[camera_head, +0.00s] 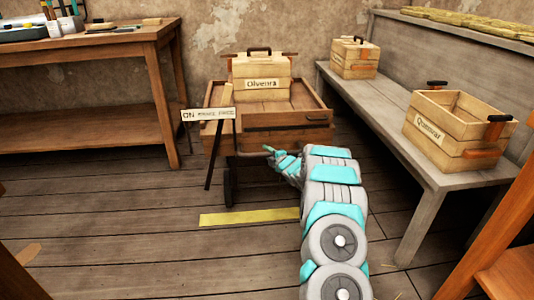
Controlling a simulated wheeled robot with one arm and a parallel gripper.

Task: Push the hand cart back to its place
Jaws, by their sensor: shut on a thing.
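The hand cart (290,135) is a wooden tray on dark wheels, standing near the back wall between a table and a bench. A lidded wooden box labelled "Oliveira" (262,78) sits in its tray. A dark slanted bar and a small sign (208,114) are at the cart's front left; the sign's words are only partly readable. My gripper (270,150) is at the cart's front side, shut on what looks like the cart's handle, which is mostly hidden by the gripper. A yellow floor strip (249,217) lies in front of the cart.
A wooden table (160,85) with tools stands at the left. A grey bench (385,115) runs along the right, carrying a lidded box (354,58) and an open crate labelled "Quemvar" (459,130). Wooden furniture edges show at the lower right (510,270). Floor left of the cart is clear.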

